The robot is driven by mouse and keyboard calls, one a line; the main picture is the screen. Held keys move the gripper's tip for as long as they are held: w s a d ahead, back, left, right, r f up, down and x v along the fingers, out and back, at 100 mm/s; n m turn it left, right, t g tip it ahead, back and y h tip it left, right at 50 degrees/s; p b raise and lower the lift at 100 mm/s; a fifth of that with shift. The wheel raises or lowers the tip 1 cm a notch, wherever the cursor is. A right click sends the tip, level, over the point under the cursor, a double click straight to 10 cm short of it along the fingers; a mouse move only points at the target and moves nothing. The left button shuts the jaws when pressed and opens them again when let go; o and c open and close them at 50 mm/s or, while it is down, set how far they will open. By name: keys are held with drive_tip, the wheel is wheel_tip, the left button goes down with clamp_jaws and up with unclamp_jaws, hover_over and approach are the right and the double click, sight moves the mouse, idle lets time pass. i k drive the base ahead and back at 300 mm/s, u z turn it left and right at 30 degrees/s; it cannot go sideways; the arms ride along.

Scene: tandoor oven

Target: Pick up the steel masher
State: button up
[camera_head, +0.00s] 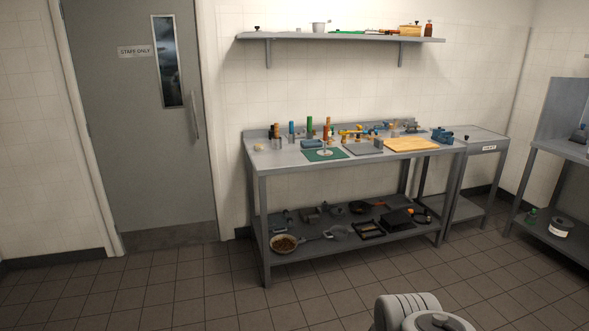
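I cannot single out the steel masher with certainty. A small pale upright tool with a round foot (324,152) stands on a green mat (310,156) on the steel worktable (293,158); it may be the masher, but it is too small to tell. My gripper is not in view. Only pale rounded parts of my own arm show at the bottom edge, right of centre, well short of the table.
The tabletop also holds a wooden board (411,145), a grey slab (362,148) and several small tools. Pans and trays crowd its lower shelf (310,250). A wall shelf (340,37) hangs above. The tiled floor before the table is clear. A door (135,130) is at left.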

sight(323, 153)
drive_tip(key=u, duration=0.15)
drive_tip(key=i, duration=2.55)
drive_tip(key=u, duration=0.3)
drive_tip(key=i, duration=1.4)
